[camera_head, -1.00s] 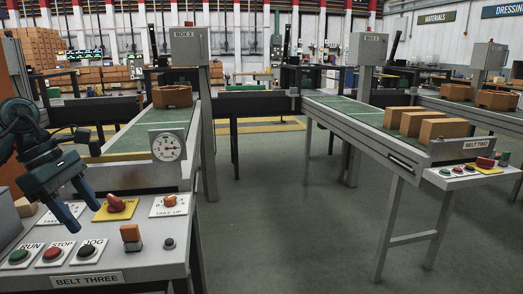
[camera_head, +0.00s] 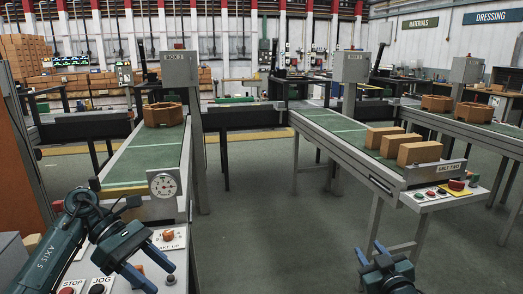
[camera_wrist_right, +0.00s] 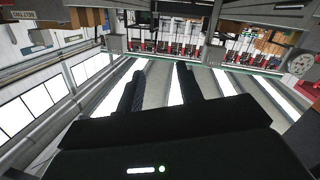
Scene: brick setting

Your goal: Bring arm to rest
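My left arm, marked AXIS 5, comes in at the lower left of the head view. Its gripper (camera_head: 161,277) is open, its two blue fingers apart with nothing seen between them, in front of the belt three control panel (camera_head: 190,240). My right gripper (camera_head: 371,252) is at the bottom of the head view, right of centre, over the floor in front of belt two. Its fingers are apart and empty. In the right wrist view, the gripper (camera_wrist_right: 159,70) shows two dark fingers with a clear gap.
The panel's dial (camera_head: 163,184) and orange knob (camera_head: 168,235) are close to my left gripper. Belt two (camera_head: 350,138) carries tan blocks (camera_head: 420,152), with a button panel (camera_head: 442,193) at its end. Open floor (camera_head: 270,220) lies between the belts.

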